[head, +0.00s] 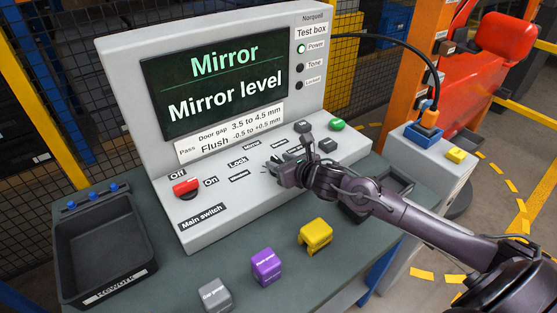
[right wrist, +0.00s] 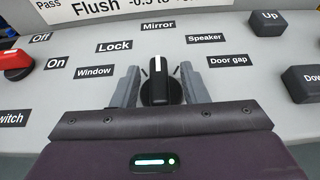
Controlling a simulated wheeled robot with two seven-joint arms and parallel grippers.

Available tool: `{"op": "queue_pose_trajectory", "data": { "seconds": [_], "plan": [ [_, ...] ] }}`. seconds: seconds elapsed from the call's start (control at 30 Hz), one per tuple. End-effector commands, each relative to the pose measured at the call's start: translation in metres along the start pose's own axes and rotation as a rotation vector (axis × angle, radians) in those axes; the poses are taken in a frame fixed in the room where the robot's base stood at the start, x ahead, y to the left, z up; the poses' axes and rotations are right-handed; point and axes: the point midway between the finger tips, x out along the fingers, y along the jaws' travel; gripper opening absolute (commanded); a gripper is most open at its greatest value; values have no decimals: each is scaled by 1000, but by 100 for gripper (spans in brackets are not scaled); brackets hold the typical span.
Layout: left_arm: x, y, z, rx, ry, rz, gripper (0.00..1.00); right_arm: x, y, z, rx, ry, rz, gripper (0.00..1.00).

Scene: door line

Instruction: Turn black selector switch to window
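The black selector switch (right wrist: 160,85) stands on the grey panel in the right wrist view. Its white line points straight up at the Mirror label (right wrist: 158,26). The Window label (right wrist: 94,72) is left of the switch, below the Lock label (right wrist: 114,46). My right gripper (right wrist: 161,88) is open, with one finger on each side of the switch and a gap on both sides. In the head view my right gripper (head: 280,168) hides most of the switch. The test box screen (head: 220,82) reads "Mirror" and "Mirror level". My left gripper is not in view.
The red main switch (head: 186,186) is at the panel's left. Black Up (right wrist: 268,23) and Down (right wrist: 302,82) buttons are to the right, with a green button (head: 337,125) beyond. A black tray (head: 64,252) and purple, yellow and grey blocks are on the table.

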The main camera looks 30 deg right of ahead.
Motion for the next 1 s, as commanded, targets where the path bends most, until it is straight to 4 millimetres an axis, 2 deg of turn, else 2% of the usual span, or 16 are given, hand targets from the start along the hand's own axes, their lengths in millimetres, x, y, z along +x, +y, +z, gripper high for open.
{"op": "queue_pose_trajectory", "data": {
  "seconds": [0.13,0.43,0.73,1.0],
  "plan": [
    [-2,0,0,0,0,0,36,10,1,1,0,0,2,40],
    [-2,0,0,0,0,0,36,12,1,0,-1,1,2,40],
    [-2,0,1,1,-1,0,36,12,1,0,-1,1,2,1],
    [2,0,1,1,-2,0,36,12,1,-1,-9,0,16,0]
  ]
}}
